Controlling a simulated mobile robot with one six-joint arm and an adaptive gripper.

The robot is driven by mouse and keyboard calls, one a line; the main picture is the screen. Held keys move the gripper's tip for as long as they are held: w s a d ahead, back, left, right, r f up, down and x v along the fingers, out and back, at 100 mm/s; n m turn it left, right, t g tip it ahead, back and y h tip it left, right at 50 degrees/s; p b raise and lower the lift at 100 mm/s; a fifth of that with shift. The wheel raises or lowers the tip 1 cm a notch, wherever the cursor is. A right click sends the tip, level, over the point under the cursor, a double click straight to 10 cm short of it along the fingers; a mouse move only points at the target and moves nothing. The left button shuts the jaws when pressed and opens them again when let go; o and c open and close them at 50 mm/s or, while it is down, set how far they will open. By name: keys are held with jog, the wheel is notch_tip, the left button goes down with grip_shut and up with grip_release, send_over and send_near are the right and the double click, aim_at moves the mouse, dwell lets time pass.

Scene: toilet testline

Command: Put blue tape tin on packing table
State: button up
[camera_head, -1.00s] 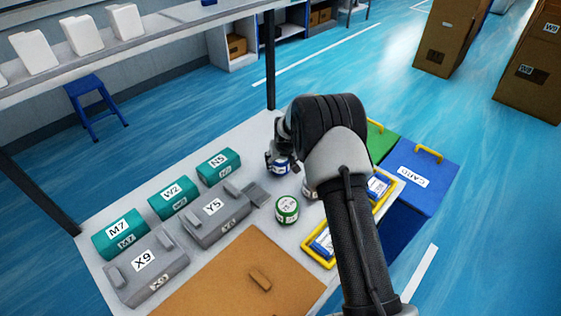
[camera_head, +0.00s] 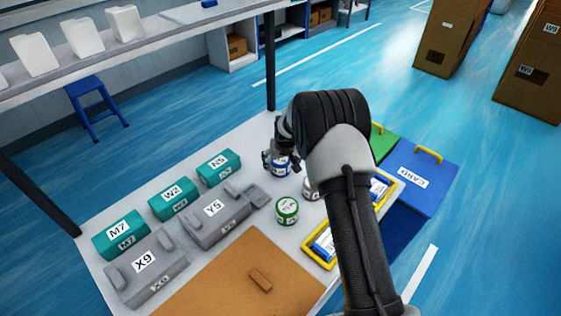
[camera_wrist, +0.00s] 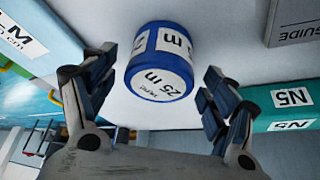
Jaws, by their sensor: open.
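The blue tape tin (camera_head: 281,167) stands upright on the packing table (camera_head: 240,148), near its far edge. It has a blue body and a white label. In the wrist view the blue tape tin (camera_wrist: 160,62) lies ahead of and between the fingers, with "25 m" on its label. My gripper (camera_head: 279,160) is at the tin, and its fingers are spread on either side in the wrist view (camera_wrist: 160,95). Gaps show between both fingers and the tin. In the head view the gripper hides part of the tin.
A green tin (camera_head: 287,211) stands nearby, and a grey tin (camera_head: 308,188) is partly hidden by my arm. Teal boxes (camera_head: 218,167), grey boxes (camera_head: 215,217) and a brown board (camera_head: 235,285) fill the left and front. Yellow-rimmed trays (camera_head: 318,252) lie at right.

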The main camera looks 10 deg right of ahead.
jog(key=s+f+p+v, duration=0.1)
jog(key=s+v, duration=0.2)
jog(key=v, duration=1.4)
jog(key=s+a+f+p+v, duration=0.1)
jog(key=s+f+v, duration=0.15)
jog(key=v, duration=1.45)
jog(key=s+r, duration=0.2)
jog(key=s, duration=1.1)
jog(key=s+r, duration=0.2)
jog(key=s, duration=1.2)
jog(key=shift+d+r, duration=0.25)
jog(key=shift+r, duration=0.05)
